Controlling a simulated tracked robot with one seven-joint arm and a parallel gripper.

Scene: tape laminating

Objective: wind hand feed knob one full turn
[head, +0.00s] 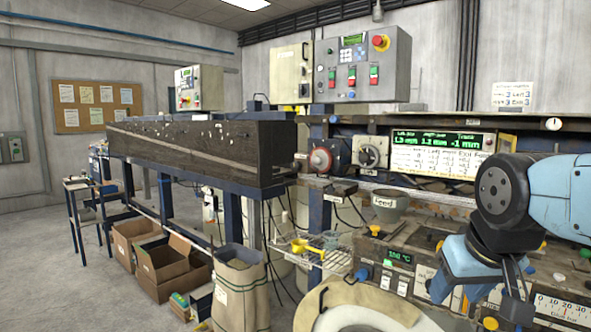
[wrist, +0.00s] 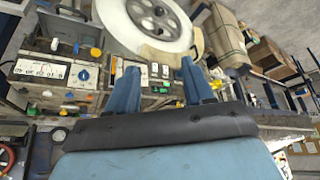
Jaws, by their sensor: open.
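Two round controls sit on the machine's front in the head view: a dark knob with a red rim (head: 321,158) and a pale dial (head: 371,153) to its right. I cannot tell for certain which one is the hand feed knob. My gripper (head: 480,294) is low at the right of the head view, below and well apart from both. In the wrist view its two blue fingers (wrist: 158,64) are spread with nothing between them. A small blue knob (wrist: 84,75) shows on a panel left of the fingers in that view.
A large white reel (wrist: 160,20) lies beyond the fingers, also at the bottom of the head view (head: 365,318). A grey cup marked Feed (head: 390,205) stands below the dials. A sack (head: 240,290) and cardboard boxes (head: 168,264) stand on the floor.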

